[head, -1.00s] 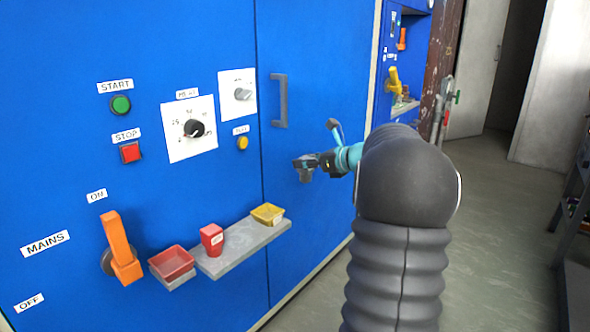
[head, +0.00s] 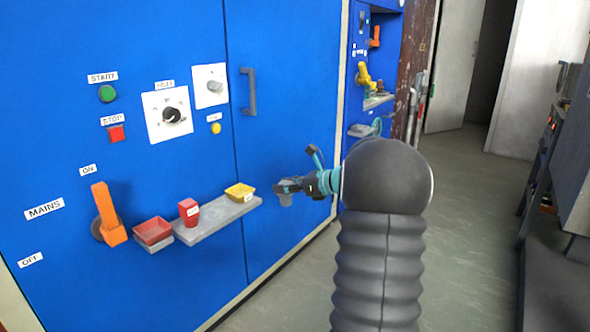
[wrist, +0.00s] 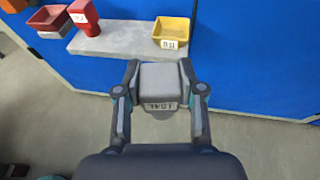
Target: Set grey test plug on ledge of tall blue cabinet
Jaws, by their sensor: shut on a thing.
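The grey test plug (wrist: 160,84) is held between the two fingers of my gripper (wrist: 160,95) in the wrist view, with a label on its near side. In the head view my gripper (head: 290,187) is to the right of the ledge, with the plug (head: 286,199) small below the fingers. The tall blue cabinet (head: 150,40) fills the left of the head view. Its grey ledge (head: 217,220) carries a red block (head: 189,211) near its left part and a yellow tray (head: 240,192) at its right end. The plug is apart from the ledge.
A red tray (head: 153,231) sits left of the ledge, beside an orange mains lever (head: 108,215). A door handle (head: 248,92) sticks out above the ledge. The ledge between red block and yellow tray is bare. Open floor (head: 460,190) lies to the right.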

